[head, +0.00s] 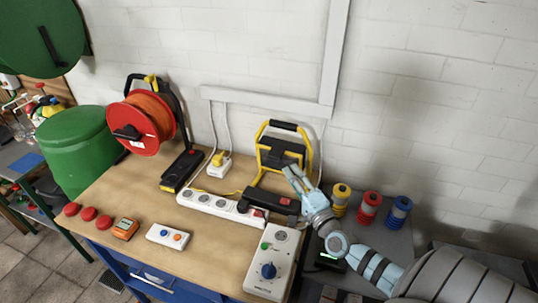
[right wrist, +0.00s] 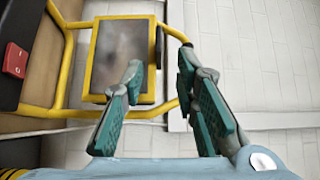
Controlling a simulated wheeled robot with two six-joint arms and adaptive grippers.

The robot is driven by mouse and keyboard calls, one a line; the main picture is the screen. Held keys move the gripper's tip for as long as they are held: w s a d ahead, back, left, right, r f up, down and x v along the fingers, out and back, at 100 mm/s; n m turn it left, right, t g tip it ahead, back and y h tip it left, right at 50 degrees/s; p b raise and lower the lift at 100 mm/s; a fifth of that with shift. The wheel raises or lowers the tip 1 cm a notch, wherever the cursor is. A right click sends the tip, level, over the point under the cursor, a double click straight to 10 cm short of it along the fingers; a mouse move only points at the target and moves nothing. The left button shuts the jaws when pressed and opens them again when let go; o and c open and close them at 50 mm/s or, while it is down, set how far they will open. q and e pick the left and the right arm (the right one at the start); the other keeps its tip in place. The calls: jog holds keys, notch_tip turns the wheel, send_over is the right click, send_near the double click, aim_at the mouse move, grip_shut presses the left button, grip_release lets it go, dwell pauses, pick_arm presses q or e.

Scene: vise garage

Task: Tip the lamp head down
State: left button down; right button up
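The work lamp (head: 262,155), with a yellow tubular frame and a black handle on top, stands at the back of the workbench against the wall. Its head faces forward and looks roughly upright. In the right wrist view the lamp's yellow-rimmed panel (right wrist: 121,50) fills the upper left. My right gripper (head: 290,169) is at the right side of the lamp head. Its fingers (right wrist: 163,66) are spread apart, with the lamp's right edge and side bracket just beyond the gap between them. I cannot tell whether they touch. My left gripper is not in view.
A white power strip (head: 210,204) and a white control box (head: 270,270) with a blue knob lie in front of the lamp. An orange cable reel (head: 150,118) stands left. Blue, red and yellow spools (head: 369,208) stand right. The bench's middle front (head: 205,265) is clear.

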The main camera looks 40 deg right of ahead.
aim_at(275, 154)
jog(key=w+b, duration=0.1)
jog(key=w, duration=0.2)
jog(key=w+d, duration=0.1)
jog(key=w, duration=0.3)
jog(key=w+b, duration=0.1)
jog(key=w, duration=0.2)
jog(key=shift+w+d+r+b, duration=0.25)
jog(key=shift+d+b, duration=0.05)
jog(key=shift+b, duration=0.05)
jog(key=shift+r, duration=0.1)
grip_shut()
